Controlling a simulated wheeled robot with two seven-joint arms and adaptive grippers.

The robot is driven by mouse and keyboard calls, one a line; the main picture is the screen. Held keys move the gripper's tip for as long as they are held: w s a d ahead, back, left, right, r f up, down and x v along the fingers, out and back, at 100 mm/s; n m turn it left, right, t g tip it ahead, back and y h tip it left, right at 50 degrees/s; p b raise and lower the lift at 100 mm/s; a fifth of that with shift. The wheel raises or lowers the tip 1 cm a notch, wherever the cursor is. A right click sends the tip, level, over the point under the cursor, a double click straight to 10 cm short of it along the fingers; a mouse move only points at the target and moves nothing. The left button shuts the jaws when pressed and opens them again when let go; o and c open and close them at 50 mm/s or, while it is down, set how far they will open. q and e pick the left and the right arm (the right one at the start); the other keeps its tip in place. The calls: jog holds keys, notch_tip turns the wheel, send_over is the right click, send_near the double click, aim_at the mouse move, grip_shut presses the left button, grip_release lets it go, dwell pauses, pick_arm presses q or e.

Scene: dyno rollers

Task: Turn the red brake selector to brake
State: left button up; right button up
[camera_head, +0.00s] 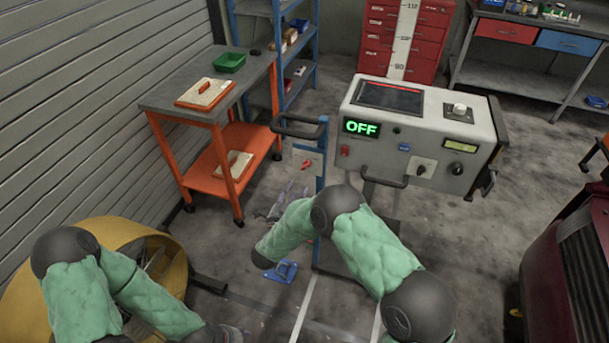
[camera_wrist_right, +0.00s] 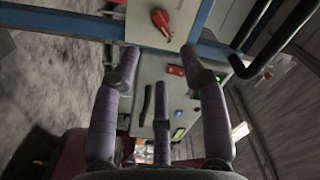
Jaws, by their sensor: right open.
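The red brake selector (camera_head: 307,164) is a small red knob on a pale plate (camera_head: 299,155) fixed to a blue post. In the right wrist view the red knob (camera_wrist_right: 161,22) is near the top, beyond the fingertips. Its handle lies at a slant; the plate's markings are too small to read. My right gripper (camera_head: 291,192) is just below the plate, partly hidden by my arm. In the wrist view its purple fingers (camera_wrist_right: 160,62) are spread, empty and apart from the knob. My left gripper (camera_head: 228,335) is at the bottom edge, mostly cut off.
A grey console (camera_head: 425,120) with a green OFF display (camera_head: 362,127) stands right of the post. An orange cart (camera_head: 213,130) stands at left, a yellow ring (camera_head: 40,275) at lower left, a dark red vehicle (camera_head: 565,270) at right.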

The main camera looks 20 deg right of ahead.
aim_at(307, 165)
jog(key=b+x, duration=0.2)
jog(key=x, duration=0.8)
jog(key=shift+b, duration=0.3)
jog(key=shift+f, duration=0.1)
grip_shut()
